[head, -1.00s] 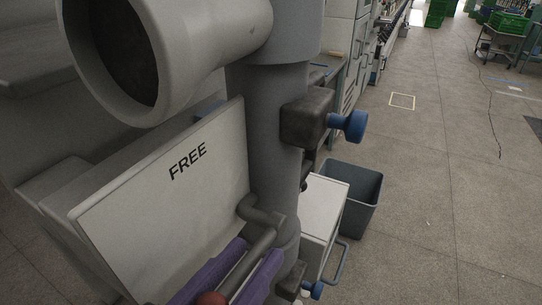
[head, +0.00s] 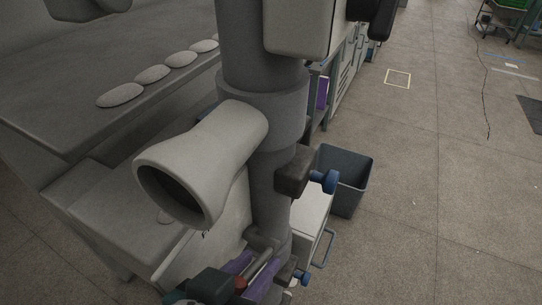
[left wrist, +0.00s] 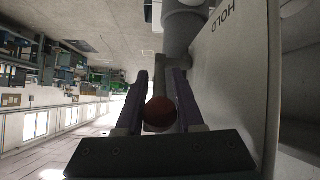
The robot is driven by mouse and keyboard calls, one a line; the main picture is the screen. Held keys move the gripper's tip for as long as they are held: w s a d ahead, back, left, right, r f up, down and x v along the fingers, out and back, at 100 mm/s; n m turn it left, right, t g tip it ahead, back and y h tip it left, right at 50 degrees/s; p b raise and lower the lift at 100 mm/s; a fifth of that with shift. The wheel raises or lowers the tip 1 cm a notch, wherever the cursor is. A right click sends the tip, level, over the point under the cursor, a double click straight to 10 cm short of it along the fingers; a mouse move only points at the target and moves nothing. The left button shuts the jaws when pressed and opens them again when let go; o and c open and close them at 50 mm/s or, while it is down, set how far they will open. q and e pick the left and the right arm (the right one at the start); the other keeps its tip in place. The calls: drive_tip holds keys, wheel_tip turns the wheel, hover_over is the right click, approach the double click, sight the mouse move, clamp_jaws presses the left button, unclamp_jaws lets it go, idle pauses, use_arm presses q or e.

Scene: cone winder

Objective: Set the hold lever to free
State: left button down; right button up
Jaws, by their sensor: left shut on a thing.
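The hold lever (head: 261,269) is a grey cranked bar with a red knob (head: 240,283), low in the head view beside the grey column. My left gripper (head: 257,268) is shut on the lever, with one purple finger on each side. In the left wrist view the brownish-red knob (left wrist: 160,114) sits between the purple fingers. The pale lever plate (head: 188,262) stands behind; the head view hides its FREE word behind the pale funnel. The left wrist view shows HOLD (left wrist: 222,18) on the plate. The lever's exact angle is hard to tell. My right gripper is not in view.
The pale funnel (head: 205,160) juts out above the lever. A dark block with a blue knob (head: 330,181) sticks out from the column (head: 262,95). A grey bin (head: 345,185) stands behind to the right. The floor further right is open.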

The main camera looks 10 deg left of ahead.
use_arm(q)
drive_tip(key=c, duration=0.8)
unclamp_jaws()
drive_tip(key=shift+c, duration=0.2)
drive_tip(key=shift+r, duration=0.1)
drive_tip(key=v, duration=0.9)
drive_tip(key=shift+s+p, duration=0.35)
drive_tip(key=shift+a+r, duration=0.1)
drive_tip(key=shift+r, duration=0.05)
drive_tip(key=shift+c, duration=0.2)
